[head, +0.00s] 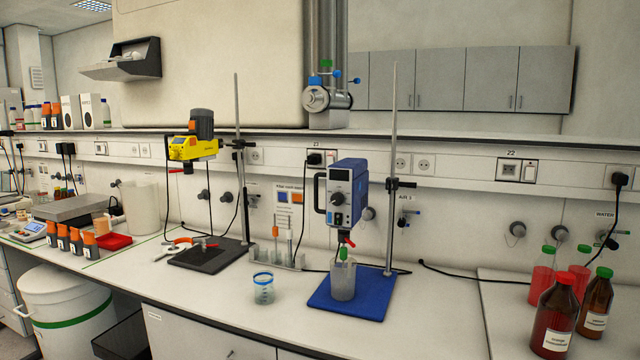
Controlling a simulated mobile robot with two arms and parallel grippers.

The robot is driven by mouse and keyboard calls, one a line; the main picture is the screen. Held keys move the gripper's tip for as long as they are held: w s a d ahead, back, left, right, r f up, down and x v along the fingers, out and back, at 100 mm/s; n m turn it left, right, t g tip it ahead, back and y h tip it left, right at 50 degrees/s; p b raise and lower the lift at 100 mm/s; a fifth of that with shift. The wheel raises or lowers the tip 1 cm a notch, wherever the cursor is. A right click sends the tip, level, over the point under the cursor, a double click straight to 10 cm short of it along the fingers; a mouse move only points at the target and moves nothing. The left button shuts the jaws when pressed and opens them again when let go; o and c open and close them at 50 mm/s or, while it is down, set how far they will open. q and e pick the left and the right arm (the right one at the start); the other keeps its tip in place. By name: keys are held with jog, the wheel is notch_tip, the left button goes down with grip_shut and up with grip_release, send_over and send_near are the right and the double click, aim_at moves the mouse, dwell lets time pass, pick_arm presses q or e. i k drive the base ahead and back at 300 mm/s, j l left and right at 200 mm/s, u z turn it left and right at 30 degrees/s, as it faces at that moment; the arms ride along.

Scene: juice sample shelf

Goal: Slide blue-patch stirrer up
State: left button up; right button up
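The stand has a blue base plate (372,299). A clear beaker (343,286) stands on that plate below the stirrer. A small red part (349,242) and a green part (343,254) show between the stirrer head and the beaker. The lower shaft is hidden in the beaker. Neither of my grippers is in view.
A yellow stirrer (194,148) hangs on another stand with a black base (209,255). A blue-rimmed beaker (263,288) stands left of the blue base. Red and brown bottles (556,318) crowd the right. Cables run behind. A shelf (450,148) crosses behind the rods.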

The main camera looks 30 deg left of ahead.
aim_at(349, 177)
jog(key=j+z, duration=0.2)
jog(key=j, duration=2.9)
jog(key=i+l, duration=0.55)
jog(key=k+l+z, duration=0.05)
jog(key=l, duration=0.1)
